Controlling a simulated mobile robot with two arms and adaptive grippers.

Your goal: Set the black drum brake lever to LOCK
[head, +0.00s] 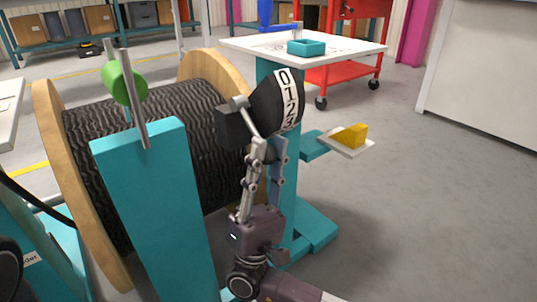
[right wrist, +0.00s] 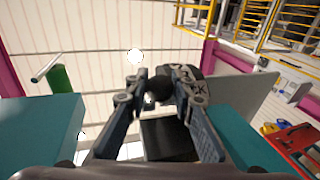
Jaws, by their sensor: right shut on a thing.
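The black cable drum (head: 150,130) sits between round wooden flanges on teal posts. At its right is a black brake housing (head: 236,127) with a short grey rod (head: 239,102) on top and a dark rounded piece (head: 272,105) with a white, numbered band. My right gripper (head: 268,140) reaches up to this assembly from below. In the right wrist view its fingertips (right wrist: 160,92) close on a black round knob (right wrist: 159,86), apparently the lever's end. A dark disc (right wrist: 187,80) with partly hidden letters is behind it. The lever's setting cannot be read. My left gripper is not in view.
A teal post (head: 155,210) with a green roller (head: 123,82) and metal bar stands left of my right arm. A white table (head: 345,50) with a teal tray (head: 306,48) is behind. A yellow block (head: 352,136) lies on a small shelf. Floor at right is clear.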

